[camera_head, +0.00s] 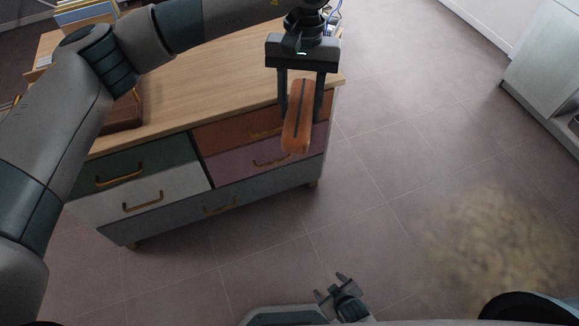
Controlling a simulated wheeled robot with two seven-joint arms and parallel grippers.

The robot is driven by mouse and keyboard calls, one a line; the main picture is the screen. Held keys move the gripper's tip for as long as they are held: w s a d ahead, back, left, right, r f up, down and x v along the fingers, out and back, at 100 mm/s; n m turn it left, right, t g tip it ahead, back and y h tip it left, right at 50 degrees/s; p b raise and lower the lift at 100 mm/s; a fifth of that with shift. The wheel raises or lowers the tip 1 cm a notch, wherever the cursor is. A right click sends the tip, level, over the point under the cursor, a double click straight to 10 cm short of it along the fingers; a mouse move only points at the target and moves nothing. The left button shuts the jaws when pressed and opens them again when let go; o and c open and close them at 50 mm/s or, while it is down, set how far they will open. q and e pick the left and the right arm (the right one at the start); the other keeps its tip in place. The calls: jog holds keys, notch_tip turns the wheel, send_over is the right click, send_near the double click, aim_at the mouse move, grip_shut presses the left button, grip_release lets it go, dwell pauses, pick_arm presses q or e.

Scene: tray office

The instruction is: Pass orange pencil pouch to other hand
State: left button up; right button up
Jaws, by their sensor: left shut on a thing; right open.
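The orange pencil pouch (297,117) is long and rounded, with a dark line along its top. My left gripper (301,95) points down from the upper middle and is shut on the pouch, one finger on each side. The pouch hangs in front of the dresser's right end, clear of the top. My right gripper (333,289) is low in the view near the bottom middle, open and empty, well below and apart from the pouch.
A wooden-topped dresser (190,85) with coloured drawers stands at the left and centre. A brown box-like thing (124,113) sits on its top, partly hidden by my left arm. Open tiled floor (400,190) lies to the right. A pale cabinet (545,75) stands at far right.

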jog(key=w+a+r+n+t, duration=0.3)
jog(key=w+a+r+n, duration=0.4)
jog(key=a+r+n, duration=0.5)
jog(key=n+t+h, duration=0.5)
jog(key=n+t, duration=0.4)
jog(key=n, duration=0.6)
send_near(297, 124)
jog(key=s, duration=0.2)
jog(key=shift+a+f, duration=0.15)
jog(key=shift+f, duration=0.15)
jog(key=shift+w, duration=0.1)
jog(key=shift+w+d, duration=0.4)
jog(key=shift+w, duration=1.55)
jog(key=shift+w+d, duration=0.4)
jog(key=shift+w, duration=1.5)
jog(key=shift+w+d, duration=0.4)
jog(key=shift+w, duration=1.55)
jog(key=shift+c, duration=0.6)
